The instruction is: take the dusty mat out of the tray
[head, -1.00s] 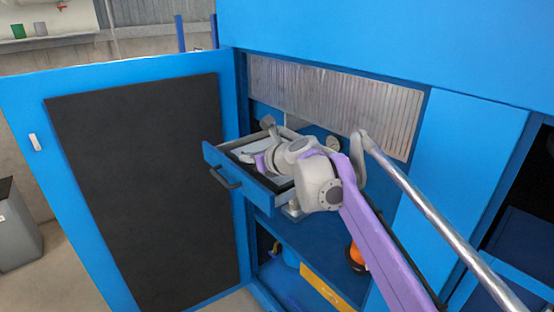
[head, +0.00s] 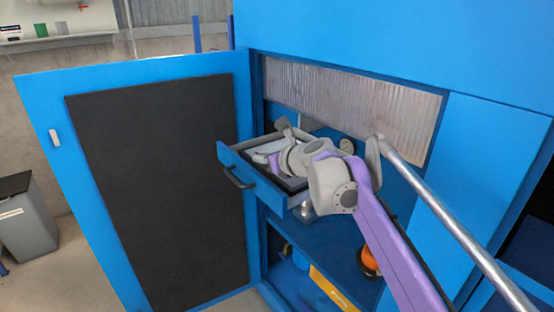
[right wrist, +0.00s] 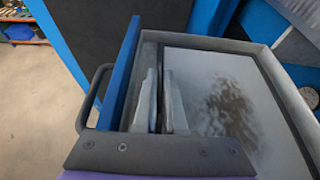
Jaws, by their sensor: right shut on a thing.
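The tray (head: 240,168) is a blue-fronted drawer with a dark handle, pulled out of the blue cabinet. In the right wrist view its grey rim (right wrist: 190,37) frames the dusty mat (right wrist: 225,95), a pale grey flat sheet with a dark speckled patch. The mat lies inside the tray. My right gripper (right wrist: 160,80) reaches down inside the tray's front and is shut on the mat's front edge. In the head view my right gripper (head: 265,156) is over the tray, and my wrist hides part of the mat. My left gripper is not in view.
The cabinet door (head: 160,190) stands open on the left. A lower shelf holds an orange object (head: 369,262) and a yellow panel (head: 330,288). A ribbed filter panel (head: 350,100) is above and behind the tray. A grey bin (head: 27,220) stands far left; the floor near it is clear.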

